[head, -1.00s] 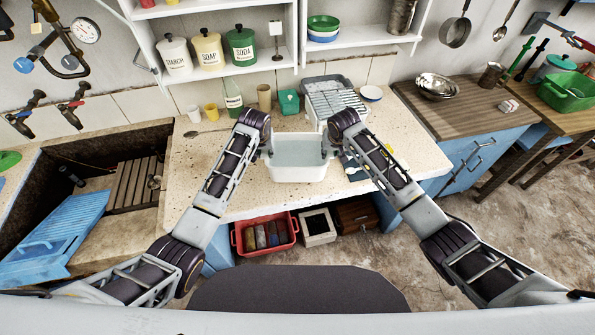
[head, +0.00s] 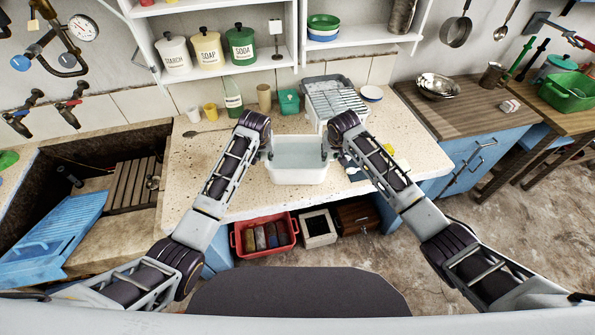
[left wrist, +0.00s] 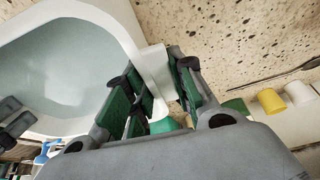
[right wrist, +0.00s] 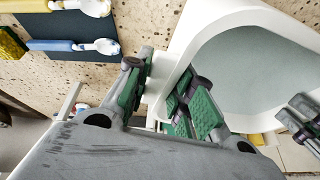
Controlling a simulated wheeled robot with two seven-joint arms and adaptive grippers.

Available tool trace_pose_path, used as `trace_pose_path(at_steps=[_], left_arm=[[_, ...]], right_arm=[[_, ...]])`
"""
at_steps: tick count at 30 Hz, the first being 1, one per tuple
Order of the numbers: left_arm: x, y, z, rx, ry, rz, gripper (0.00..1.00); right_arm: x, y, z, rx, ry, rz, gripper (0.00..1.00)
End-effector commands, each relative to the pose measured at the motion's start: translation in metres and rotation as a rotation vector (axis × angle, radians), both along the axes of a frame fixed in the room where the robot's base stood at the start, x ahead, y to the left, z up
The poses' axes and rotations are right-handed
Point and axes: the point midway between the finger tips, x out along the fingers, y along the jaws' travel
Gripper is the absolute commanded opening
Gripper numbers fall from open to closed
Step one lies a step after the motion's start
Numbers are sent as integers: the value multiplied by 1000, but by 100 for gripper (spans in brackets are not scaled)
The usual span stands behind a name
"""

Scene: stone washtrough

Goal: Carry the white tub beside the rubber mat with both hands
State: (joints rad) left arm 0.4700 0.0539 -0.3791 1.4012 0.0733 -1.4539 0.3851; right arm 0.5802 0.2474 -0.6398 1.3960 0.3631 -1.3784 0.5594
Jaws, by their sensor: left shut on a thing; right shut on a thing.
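The white tub (head: 297,172) is level over the front middle of the speckled counter, with a pale blue-grey inside. I cannot tell whether its base touches the counter. My left gripper (head: 266,151) is shut on the tub's left end; the left wrist view shows its green-padded fingers around a white handle (left wrist: 155,72). My right gripper (head: 329,149) is shut on the right end; the right wrist view shows the other handle (right wrist: 161,78) between its fingers.
A grey ribbed rack (head: 335,97) stands behind the tub, with a green pot (head: 289,102) and a beige cup (head: 264,97) beside it. The sink (head: 110,225) is at left. A red crate (head: 265,236) sits below the counter.

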Motion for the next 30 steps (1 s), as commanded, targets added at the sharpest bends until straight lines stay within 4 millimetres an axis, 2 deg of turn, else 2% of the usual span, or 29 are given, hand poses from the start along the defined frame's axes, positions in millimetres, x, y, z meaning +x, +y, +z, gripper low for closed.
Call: trace_pose_path(at_steps=[14,15,19,20,30], left_arm=[[0,0,-7,4,-2,-8,0],[-2,0,-10,6,5,-7,27],[-1,0,-9,4,3,-6,44],[-1,0,-8,4,3,-5,46],[0,0,-7,2,1,-1,46]], right_arm=[[3,0,-3,0,-11,3,0],[1,-1,-6,-2,-5,2,26],[1,0,-6,-2,-4,1,43],[1,0,-6,-2,-3,1,45],[1,0,-7,0,0,1,45]])
